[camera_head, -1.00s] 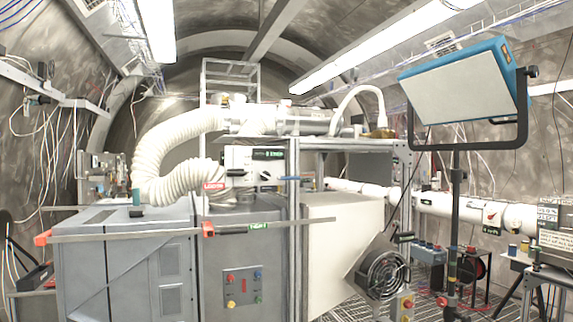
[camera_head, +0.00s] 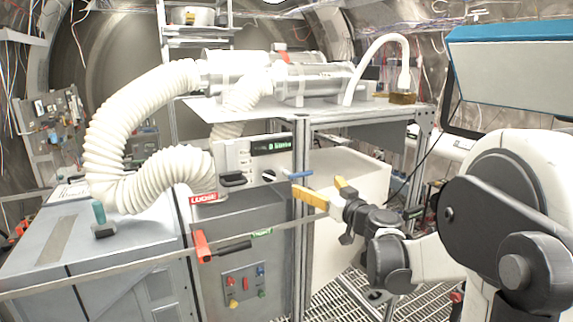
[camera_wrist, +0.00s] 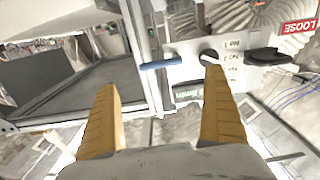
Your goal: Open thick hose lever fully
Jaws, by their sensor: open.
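The thick white corrugated hose (camera_head: 105,135) curves down at the left and bends back toward the grey cabinet. A blue lever (camera_head: 300,174) sticks out at the right edge of the control panel (camera_head: 265,150); it also shows in the wrist view (camera_wrist: 160,63). A red-orange lever (camera_head: 201,245) hangs at the cabinet front, between a red LOOSE label (camera_head: 207,198) and a green TIGHT label (camera_head: 262,232). I cannot tell which lever is the hose's. My gripper (camera_head: 317,187) has its yellow fingers apart and empty, just right of the blue lever. In the wrist view the lever lies beyond the fingertips.
A black knob (camera_head: 268,176) and a black handle (camera_head: 232,180) are on the panel. A metal frame post (camera_head: 300,250) stands close to my gripper. A long rail (camera_head: 110,275) crosses the cabinet front. A lamp panel (camera_head: 515,70) is above my arm.

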